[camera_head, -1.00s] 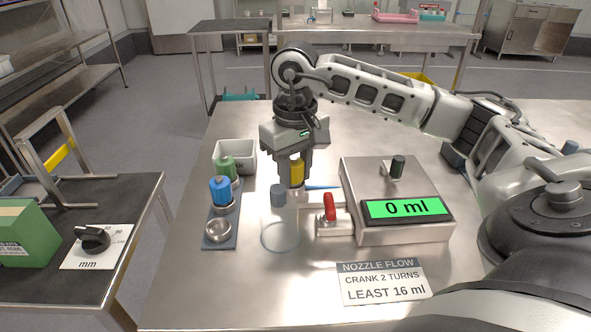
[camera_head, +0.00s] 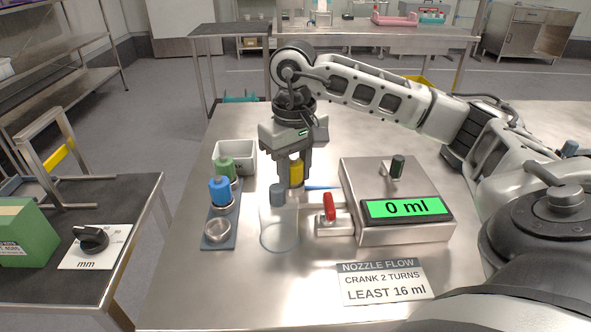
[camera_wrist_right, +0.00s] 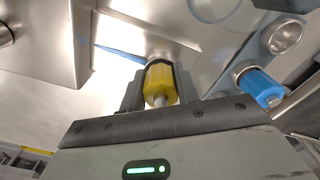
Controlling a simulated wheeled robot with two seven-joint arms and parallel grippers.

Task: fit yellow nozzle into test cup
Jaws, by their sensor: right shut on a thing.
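My right gripper (camera_head: 291,172) is shut on the yellow nozzle (camera_head: 297,173), which hangs upright just behind the pipe end of the machine. The nozzle also shows between the fingers in the right wrist view (camera_wrist_right: 160,84). A clear round cup (camera_head: 280,238) stands on the table in front of the gripper, under a grey-blue cylinder (camera_head: 277,195) at the pipe end. The nozzle is above the table and apart from the cup; its lower end is partly hidden behind the pipe parts. My left gripper is not in view.
A dark rack (camera_head: 222,232) at the left holds a blue nozzle (camera_head: 220,191), a green nozzle (camera_head: 227,168) and an empty metal ring (camera_head: 217,231). A white bin (camera_head: 235,155) stands behind it. The machine (camera_head: 395,185) with a red lever (camera_head: 329,207) reads 0 ml. A sign (camera_head: 384,283) lies in front.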

